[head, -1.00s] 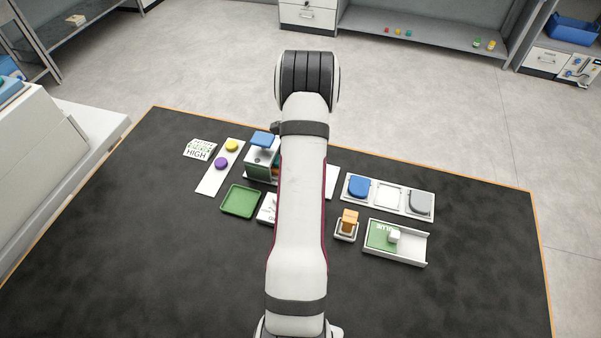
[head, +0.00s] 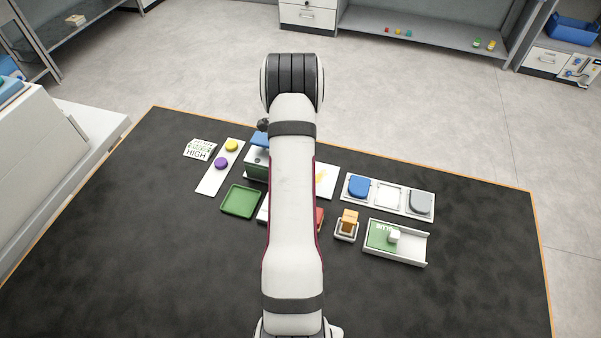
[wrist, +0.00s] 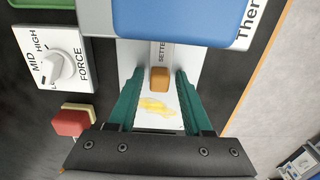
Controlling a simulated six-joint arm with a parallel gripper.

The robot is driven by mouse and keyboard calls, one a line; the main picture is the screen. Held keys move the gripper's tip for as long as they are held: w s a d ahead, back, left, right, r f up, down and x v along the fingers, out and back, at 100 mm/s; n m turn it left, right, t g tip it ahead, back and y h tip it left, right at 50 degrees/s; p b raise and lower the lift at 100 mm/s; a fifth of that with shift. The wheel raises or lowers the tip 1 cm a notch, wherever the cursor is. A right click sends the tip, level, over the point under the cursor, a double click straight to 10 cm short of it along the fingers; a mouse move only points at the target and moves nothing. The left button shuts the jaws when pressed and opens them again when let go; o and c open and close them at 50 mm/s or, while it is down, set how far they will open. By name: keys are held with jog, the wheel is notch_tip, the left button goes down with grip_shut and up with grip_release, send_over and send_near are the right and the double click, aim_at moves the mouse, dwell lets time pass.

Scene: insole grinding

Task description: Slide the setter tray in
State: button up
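In the wrist view, a pale board lettered "SETTE…" (wrist: 190,66), which I take for the setter tray, runs out from under a blue block (wrist: 180,20). An orange knob (wrist: 159,79) stands on it, and a yellow insole-like shape (wrist: 158,105) lies nearer. My gripper (wrist: 160,74) has its teal fingers apart, one on each side of the knob, with small gaps showing. Height over the board is hard to tell. In the head view, the board's right end (head: 328,178) shows beside my arm; my gripper is hidden there.
A force dial (wrist: 62,68) and a red block (wrist: 70,122) are left of my gripper in the wrist view. In the head view, a green tray (head: 240,201), an orange block in a holder (head: 347,222) and a row of pads (head: 388,196) lie around.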

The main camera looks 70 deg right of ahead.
jog(key=shift+r, duration=3.5)
